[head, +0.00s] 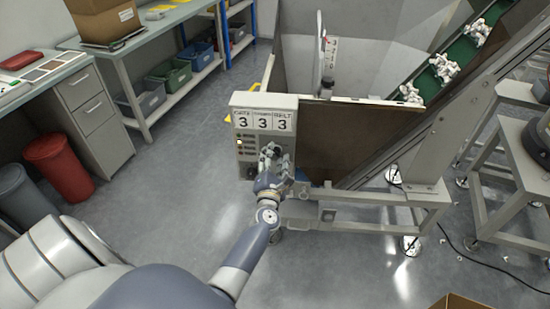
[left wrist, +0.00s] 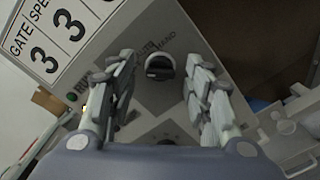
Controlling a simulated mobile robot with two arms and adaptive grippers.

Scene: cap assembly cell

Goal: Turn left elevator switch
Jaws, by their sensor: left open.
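The grey control box (head: 262,100) shows three number cards reading 3 on its upper front. My left gripper (head: 274,153) is in front of the box's lower right part and hides some of its controls. In the left wrist view, a black rotary switch (left wrist: 159,67) sits on the panel between the open fingers of my left gripper (left wrist: 161,64). The fingers stand on either side of the switch, apart from it. A second dark knob (left wrist: 167,142) is partly hidden behind the gripper body. I cannot read which switch is the left elevator one. My right gripper is out of view.
A brown panel (head: 350,140) and a green inclined conveyor (head: 430,82) with white parts stand right of the box. A workbench (head: 150,42) with bins and a red bin (head: 60,165) are at left. The floor left of the box is clear.

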